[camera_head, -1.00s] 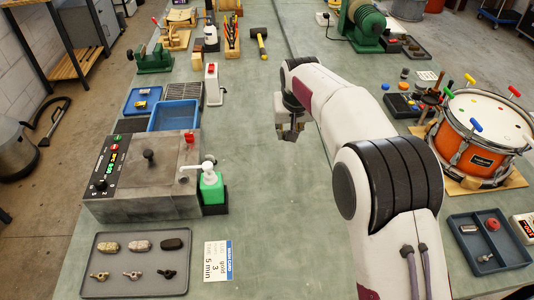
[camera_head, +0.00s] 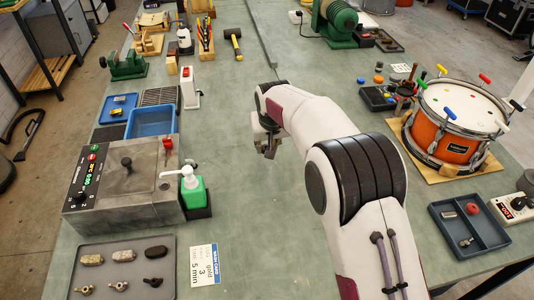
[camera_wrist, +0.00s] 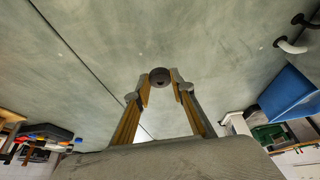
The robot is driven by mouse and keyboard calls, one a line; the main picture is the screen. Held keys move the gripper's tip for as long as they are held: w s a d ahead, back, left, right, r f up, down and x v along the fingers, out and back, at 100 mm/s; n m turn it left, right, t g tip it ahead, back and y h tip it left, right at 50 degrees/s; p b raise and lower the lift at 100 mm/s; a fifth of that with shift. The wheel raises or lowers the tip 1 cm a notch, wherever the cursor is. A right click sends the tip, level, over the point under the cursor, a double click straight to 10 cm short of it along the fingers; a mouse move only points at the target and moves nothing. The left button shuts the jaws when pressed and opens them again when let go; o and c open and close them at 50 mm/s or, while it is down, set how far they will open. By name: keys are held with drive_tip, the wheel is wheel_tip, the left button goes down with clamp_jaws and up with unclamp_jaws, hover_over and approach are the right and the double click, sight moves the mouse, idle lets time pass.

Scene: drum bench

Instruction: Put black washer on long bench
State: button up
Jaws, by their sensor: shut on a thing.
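My gripper (camera_head: 266,150) hangs over the middle of the green-grey long bench (camera_head: 245,225), with clear bench top below. In the wrist view my gripper (camera_wrist: 160,84) has its two fingertips closed on the black washer (camera_wrist: 160,76), a small dark ring with a hole. The bench top (camera_wrist: 190,40) fills the background behind it. The washer cannot be made out in the head view. The height of the washer above the bench is hard to tell.
Left stand a control box (camera_head: 125,185), green pump bottle (camera_head: 193,187), blue bin (camera_head: 153,121) and a grey tray (camera_head: 125,285) of small parts. Right are an orange drum (camera_head: 447,138) and a blue tray (camera_head: 490,258). A hammer (camera_head: 234,45) lies farther back. The middle bench is clear.

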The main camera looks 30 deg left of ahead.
drive_tip(key=shift+f, duration=1.7)
drive_tip(key=shift+f, duration=0.1)
drive_tip(key=o, duration=0.6)
drive_tip(key=shift+o, duration=0.2)
drive_tip(key=v, duration=1.2)
drive_tip(key=shift+d, duration=0.1)
